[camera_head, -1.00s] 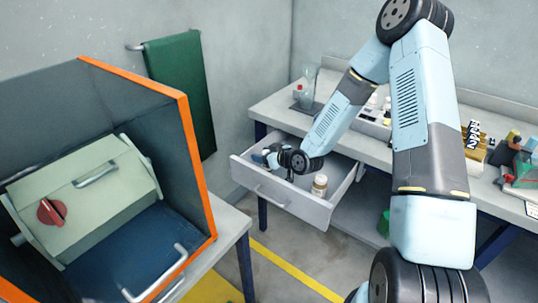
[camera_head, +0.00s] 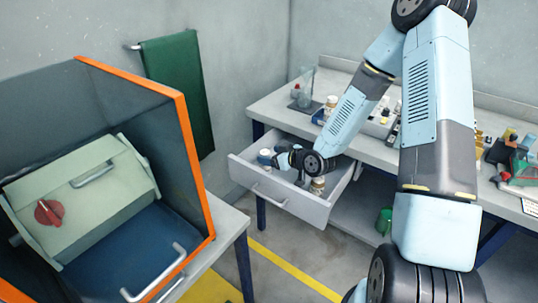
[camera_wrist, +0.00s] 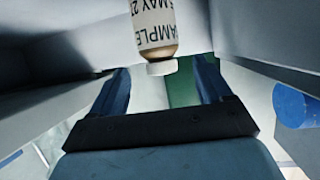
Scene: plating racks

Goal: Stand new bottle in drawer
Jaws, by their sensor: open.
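The drawer (camera_head: 280,200) is pulled out under the bench. A small white bottle (camera_head: 265,154) stands inside at its left end. In the wrist view a bottle (camera_wrist: 153,28) with a "SAMPLE" label and white cap (camera_wrist: 161,68) appears inverted, just beyond my fingers and in line with the gap between them. My gripper (camera_head: 273,159) is low inside the drawer, reaching left toward the white bottle; its jaws (camera_wrist: 162,85) are open and empty. A second, brownish bottle (camera_head: 318,185) stands farther right in the drawer, partly hidden by my wrist.
The bench (camera_head: 270,112) behind holds a brown bottle with a white cap (camera_head: 331,102), a tray of small items (camera_head: 378,126) and glassware. The drawer walls are close around my gripper. An orange-edged booth (camera_head: 188,150) stands at left.

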